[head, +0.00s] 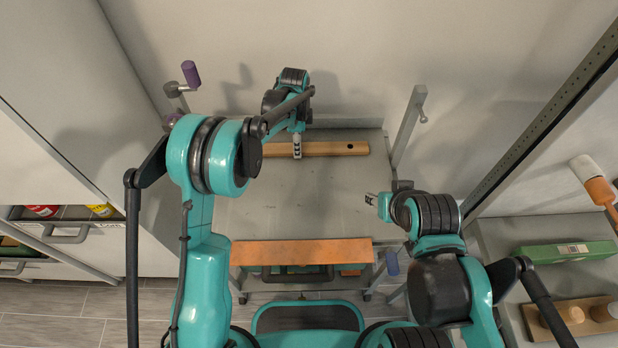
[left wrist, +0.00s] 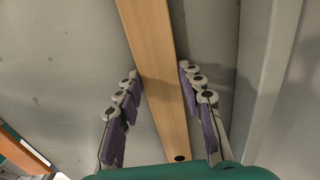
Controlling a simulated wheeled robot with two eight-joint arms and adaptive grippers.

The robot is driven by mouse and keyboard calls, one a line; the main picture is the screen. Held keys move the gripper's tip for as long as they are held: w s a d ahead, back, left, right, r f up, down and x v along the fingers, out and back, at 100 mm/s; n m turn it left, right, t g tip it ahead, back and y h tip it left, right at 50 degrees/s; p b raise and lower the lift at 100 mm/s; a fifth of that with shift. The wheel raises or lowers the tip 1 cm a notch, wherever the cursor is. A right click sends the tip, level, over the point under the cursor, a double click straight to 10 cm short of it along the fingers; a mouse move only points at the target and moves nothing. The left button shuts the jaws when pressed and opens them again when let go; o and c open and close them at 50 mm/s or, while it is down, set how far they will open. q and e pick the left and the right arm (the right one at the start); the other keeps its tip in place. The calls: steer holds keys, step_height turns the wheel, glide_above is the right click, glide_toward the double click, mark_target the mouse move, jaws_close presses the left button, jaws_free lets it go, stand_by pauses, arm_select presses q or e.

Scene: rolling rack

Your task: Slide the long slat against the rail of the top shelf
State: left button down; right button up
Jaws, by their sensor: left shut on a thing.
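The long slat (head: 335,149), a light wooden board with a dark hole near its right end, lies on the grey top shelf (head: 290,205) toward the back. My left gripper (head: 297,150) comes down over its left part. In the left wrist view, the purple-padded fingers (left wrist: 158,98) stand on both sides of the slat (left wrist: 158,60), shut on it. The grey rail (left wrist: 262,80) runs along the slat, with a strip of bare shelf between them. My right gripper (head: 371,199) is above the shelf's right side, apart from the slat; its jaw opening is unclear.
An orange board (head: 300,252) spans the rack's front. A grey upright post (head: 408,125) stands at the right, and a purple-handled post (head: 190,75) at the left. A side surface at right holds a green box (head: 565,251). The shelf's middle is clear.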

arm_select(q)
steer(key=shift+w+p, duration=0.35)
steer(key=shift+w, duration=2.45)
steer(key=shift+w, duration=0.1)
steer(key=c, duration=0.9)
jaws_free()
steer(key=shift+r, duration=0.1)
steer(key=r, duration=1.2)
steer(key=shift+s, duration=0.2)
